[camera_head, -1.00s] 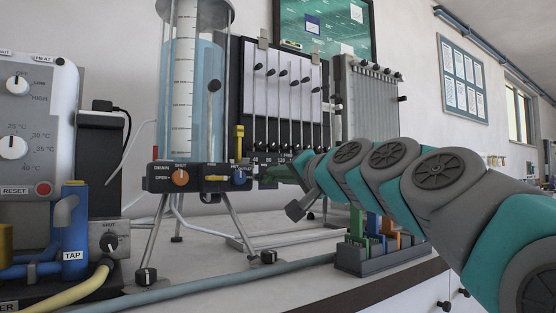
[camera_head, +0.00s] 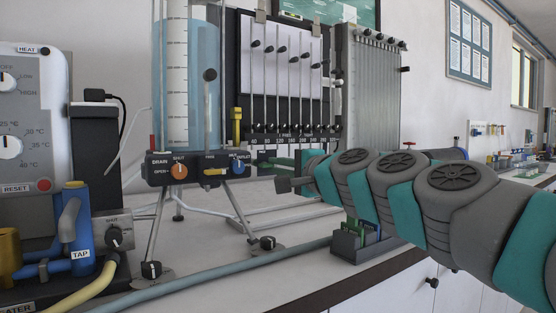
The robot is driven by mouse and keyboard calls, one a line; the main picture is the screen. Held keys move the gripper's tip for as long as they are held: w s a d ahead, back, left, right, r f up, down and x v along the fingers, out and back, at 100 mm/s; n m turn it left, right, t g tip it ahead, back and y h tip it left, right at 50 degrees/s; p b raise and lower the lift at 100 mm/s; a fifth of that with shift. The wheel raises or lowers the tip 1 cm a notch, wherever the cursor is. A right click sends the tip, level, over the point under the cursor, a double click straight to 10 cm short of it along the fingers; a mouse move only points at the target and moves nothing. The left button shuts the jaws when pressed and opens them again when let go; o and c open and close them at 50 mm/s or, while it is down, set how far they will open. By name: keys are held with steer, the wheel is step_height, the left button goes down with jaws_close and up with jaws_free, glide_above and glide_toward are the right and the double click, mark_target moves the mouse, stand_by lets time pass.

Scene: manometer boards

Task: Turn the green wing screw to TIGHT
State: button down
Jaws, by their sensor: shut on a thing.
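The manometer board (camera_head: 285,75) stands behind the bench with a row of black-knobbed tubes. A small dark green piece, which I take to be the green wing screw (camera_head: 263,158), shows at its lower edge, right of the blue outlet knob. My gripper (camera_head: 284,168) comes in from the right at the end of my arm and is shut on it. The gripper and the board's foot hide most of the screw.
A clear water tank (camera_head: 190,85) stands on a tripod at left, with an orange drain knob (camera_head: 180,171). A blue tap (camera_head: 75,230) and heater panel are at far left. A rack of coloured blocks (camera_head: 360,240) sits below my arm. A pipe (camera_head: 230,270) runs along the bench.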

stand_by(0.5)
steer(key=c, duration=1)
jaws_free()
steer(key=shift+o, duration=0.2)
steer(key=shift+d, duration=0.1)
steer(key=v, duration=0.7)
steer(key=shift+s+d+b, duration=0.2)
steer(key=shift+s+b, duration=0.1)
steer(key=shift+b, duration=0.05)
